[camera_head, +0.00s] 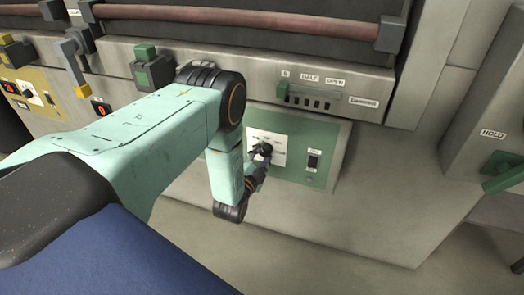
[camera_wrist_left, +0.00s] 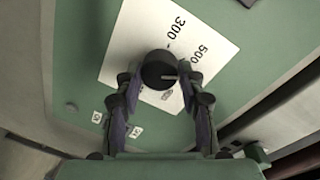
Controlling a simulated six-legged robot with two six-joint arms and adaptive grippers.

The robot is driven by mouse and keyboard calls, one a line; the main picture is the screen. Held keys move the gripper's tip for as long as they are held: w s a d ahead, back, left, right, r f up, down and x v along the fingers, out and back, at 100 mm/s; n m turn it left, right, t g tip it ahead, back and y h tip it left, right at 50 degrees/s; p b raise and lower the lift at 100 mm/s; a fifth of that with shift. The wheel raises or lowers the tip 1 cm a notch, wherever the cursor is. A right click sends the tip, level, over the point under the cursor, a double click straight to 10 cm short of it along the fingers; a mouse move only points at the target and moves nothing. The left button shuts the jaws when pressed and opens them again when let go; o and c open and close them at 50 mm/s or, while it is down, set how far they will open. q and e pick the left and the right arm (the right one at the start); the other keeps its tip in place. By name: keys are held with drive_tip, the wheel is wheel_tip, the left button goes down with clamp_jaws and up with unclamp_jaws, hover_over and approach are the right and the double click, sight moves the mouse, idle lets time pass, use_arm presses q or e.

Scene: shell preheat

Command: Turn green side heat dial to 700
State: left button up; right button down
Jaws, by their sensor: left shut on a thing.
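The green side heat dial is a round black knob (camera_wrist_left: 158,70) on a white scale plate (camera_wrist_left: 140,38) in the left wrist view. My left gripper (camera_wrist_left: 160,78) is shut on the knob, one finger on each side. In the head view my left gripper (camera_head: 264,152) is at the white plate on the green panel (camera_head: 322,148). My right gripper is not in view.
A black rocker switch (camera_head: 313,159) sits right of the dial on the green panel. Above is a slider with a green handle (camera_head: 282,91). A yellow panel (camera_head: 38,97) with controls is at the left. A HOLD lever (camera_head: 500,172) with a green handle stands at the right.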

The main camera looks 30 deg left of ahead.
use_arm(q)
drive_tip(key=m+p, duration=0.1)
drive_tip(key=m, duration=0.4)
drive_tip(key=shift+y+p, duration=0.3)
drive_tip(key=shift+p, duration=0.1)
idle(0.4)
drive_tip(key=o, duration=1.2)
drive_tip(key=shift+c, duration=0.2)
drive_tip(key=v, duration=1.2)
